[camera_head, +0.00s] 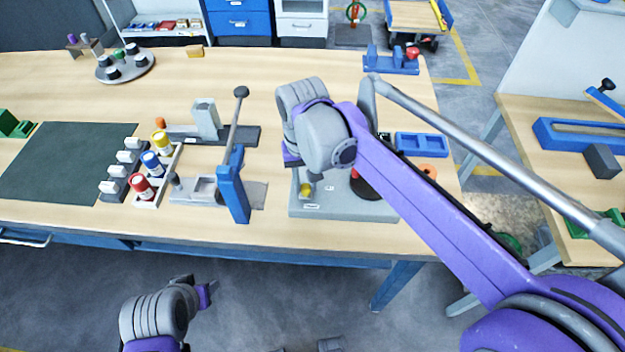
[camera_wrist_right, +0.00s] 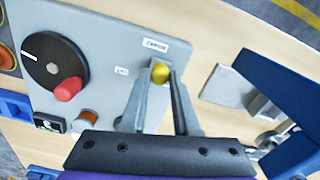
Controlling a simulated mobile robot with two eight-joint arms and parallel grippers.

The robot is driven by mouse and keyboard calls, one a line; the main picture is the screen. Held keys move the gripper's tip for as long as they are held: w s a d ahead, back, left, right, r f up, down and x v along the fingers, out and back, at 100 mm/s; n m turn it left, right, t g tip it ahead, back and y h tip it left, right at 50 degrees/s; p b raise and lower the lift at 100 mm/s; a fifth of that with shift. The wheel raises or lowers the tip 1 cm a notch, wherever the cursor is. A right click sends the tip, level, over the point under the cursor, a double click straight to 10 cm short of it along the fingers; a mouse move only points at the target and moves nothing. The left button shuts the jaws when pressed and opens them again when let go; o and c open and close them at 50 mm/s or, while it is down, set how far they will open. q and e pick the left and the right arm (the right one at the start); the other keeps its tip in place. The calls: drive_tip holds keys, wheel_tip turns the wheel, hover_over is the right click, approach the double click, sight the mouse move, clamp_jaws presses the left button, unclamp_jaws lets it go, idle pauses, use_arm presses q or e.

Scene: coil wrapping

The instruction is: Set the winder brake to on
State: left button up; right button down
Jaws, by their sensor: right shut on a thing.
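The winder is a grey base plate (camera_head: 340,208) at the front edge of the bench, partly hidden by my right arm. It also shows in the right wrist view (camera_wrist_right: 100,45), with a black disc (camera_wrist_right: 50,55) carrying a red knob (camera_wrist_right: 68,89). A small yellow brake knob (camera_wrist_right: 160,72) stands on the plate near two white labels, whose text is too small to read surely. My right gripper (camera_wrist_right: 158,78) is shut on this knob, one finger on each side. The yellow knob also shows in the head view (camera_head: 306,190). My left gripper (camera_head: 207,293) hangs away from the bench, over the floor.
Left of the winder stands a fixture with a blue lever (camera_head: 233,188). Beyond it are red, blue and yellow spools (camera_head: 151,163) on a rack and a dark green mat (camera_head: 65,165). A blue tray (camera_head: 421,145) lies behind my right arm.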

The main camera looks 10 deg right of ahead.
sight(303, 186)
drive_tip(key=c, duration=1.1)
unclamp_jaws()
drive_tip(key=shift+a, duration=0.15)
drive_tip(key=o, duration=0.4)
drive_tip(key=shift+w+a, duration=0.1)
drive_tip(key=shift+a, duration=0.05)
drive_tip(key=shift+o, duration=0.2)
drive_tip(key=shift+r, duration=0.15)
wheel_tip(303, 186, up, 11)
drive_tip(key=shift+f+p, duration=0.2)
drive_tip(key=shift+p, duration=0.25)
